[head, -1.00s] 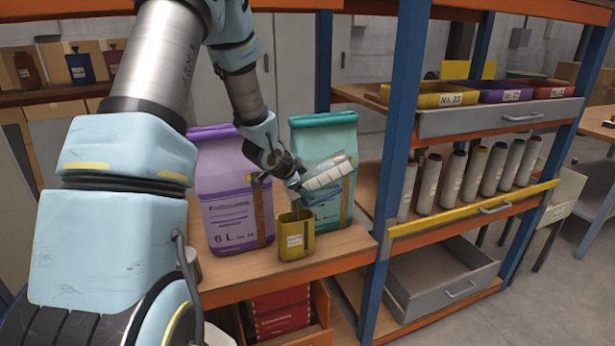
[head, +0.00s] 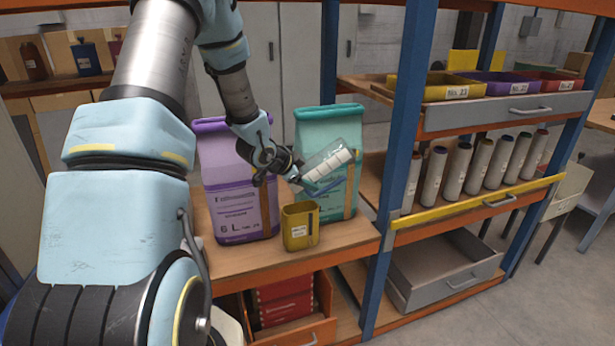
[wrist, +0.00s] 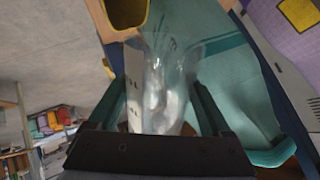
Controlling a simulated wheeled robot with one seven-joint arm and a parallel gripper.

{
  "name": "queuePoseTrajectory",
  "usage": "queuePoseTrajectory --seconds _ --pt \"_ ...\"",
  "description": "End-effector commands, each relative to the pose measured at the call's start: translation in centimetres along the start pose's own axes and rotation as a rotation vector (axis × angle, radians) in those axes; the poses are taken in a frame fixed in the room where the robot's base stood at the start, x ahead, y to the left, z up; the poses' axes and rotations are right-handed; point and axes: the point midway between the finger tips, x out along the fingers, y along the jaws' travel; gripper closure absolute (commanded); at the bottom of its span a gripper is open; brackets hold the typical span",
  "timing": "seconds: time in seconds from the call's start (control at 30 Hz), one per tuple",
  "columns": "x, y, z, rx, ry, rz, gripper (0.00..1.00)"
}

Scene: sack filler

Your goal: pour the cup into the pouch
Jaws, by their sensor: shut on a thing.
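My gripper (head: 312,183) is shut on a clear cup (head: 330,160) with white patches on it, held tilted in front of the teal sack. The cup also shows between the fingers in the wrist view (wrist: 160,95); I cannot tell how full it is. The small yellow open-topped pouch (head: 299,228) stands upright on the shelf, below and slightly left of the cup, apart from it. Part of the pouch shows at the top of the wrist view (wrist: 126,12). Its inside is mostly hidden.
A purple sack (head: 236,200) and a teal sack (head: 345,128) stand close behind the pouch on the wooden shelf (head: 345,238). A blue post (head: 398,130) rises at the right. Beyond it are grey cylinders (head: 457,170) and bins. The shelf's right front is bare.

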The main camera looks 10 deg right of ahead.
Motion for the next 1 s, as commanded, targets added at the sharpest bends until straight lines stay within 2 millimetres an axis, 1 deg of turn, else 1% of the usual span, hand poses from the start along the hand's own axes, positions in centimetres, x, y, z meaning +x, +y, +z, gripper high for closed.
queuePoseTrajectory --seconds 0.1,0.3,0.5,0.7,1.0 --pt "-0.3 -0.2 -0.9 0.063 -0.071 -0.002 0.77" --pt "-0.8 -0.6 -1.4 0.178 -0.231 -0.001 0.77" --pt "-1.3 -1.0 -1.6 0.264 -0.354 0.0 0.77" --pt "-1.9 -1.4 -1.9 0.283 -0.393 0.002 0.77" --pt "-1.9 -1.1 -1.8 0.293 -0.395 0.005 0.77"
